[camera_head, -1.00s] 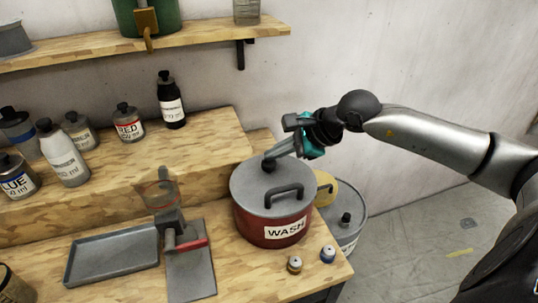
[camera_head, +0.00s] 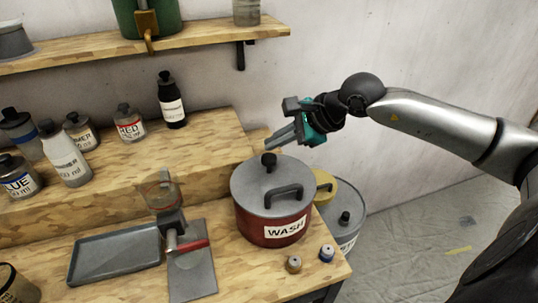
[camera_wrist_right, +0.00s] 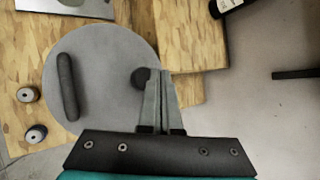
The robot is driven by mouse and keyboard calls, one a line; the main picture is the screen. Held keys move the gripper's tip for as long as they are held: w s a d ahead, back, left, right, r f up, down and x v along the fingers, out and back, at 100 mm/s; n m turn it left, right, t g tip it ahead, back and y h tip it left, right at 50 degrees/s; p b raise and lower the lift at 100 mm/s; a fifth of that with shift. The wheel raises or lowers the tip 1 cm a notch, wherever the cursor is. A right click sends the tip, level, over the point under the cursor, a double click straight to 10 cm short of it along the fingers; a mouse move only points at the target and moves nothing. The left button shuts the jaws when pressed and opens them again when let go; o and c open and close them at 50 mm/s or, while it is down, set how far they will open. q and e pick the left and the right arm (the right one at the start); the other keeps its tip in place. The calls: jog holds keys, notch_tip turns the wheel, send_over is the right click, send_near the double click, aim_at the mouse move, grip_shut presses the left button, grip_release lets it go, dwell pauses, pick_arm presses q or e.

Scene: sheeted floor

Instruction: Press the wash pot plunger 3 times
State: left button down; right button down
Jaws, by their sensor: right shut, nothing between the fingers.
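The red wash pot (camera_head: 252,224) with a grey lid and a "WASH" label stands at the right end of the bench. Its black plunger knob (camera_head: 268,160) sticks up from the back of the lid, behind the black handle (camera_head: 284,194). My right gripper (camera_head: 268,146) is shut and empty, its fingertips just above the knob with a small gap. In the right wrist view the shut fingertips (camera_wrist_right: 160,73) lie beside the knob (camera_wrist_right: 139,77) over the lid (camera_wrist_right: 104,85). My left gripper is not in view.
Two small capped items (camera_head: 326,253) sit in front of the pot near the bench edge. A grey drum (camera_head: 350,238) stands right of the bench. Several bottles (camera_head: 130,124) stand on the raised step. A wooden shelf (camera_head: 200,36) is above. A grey tray (camera_head: 115,255) lies left.

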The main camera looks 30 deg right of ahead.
aim_at(275, 157)
jog(key=shift+r+p, duration=1.05)
jog(key=shift+r, duration=1.35)
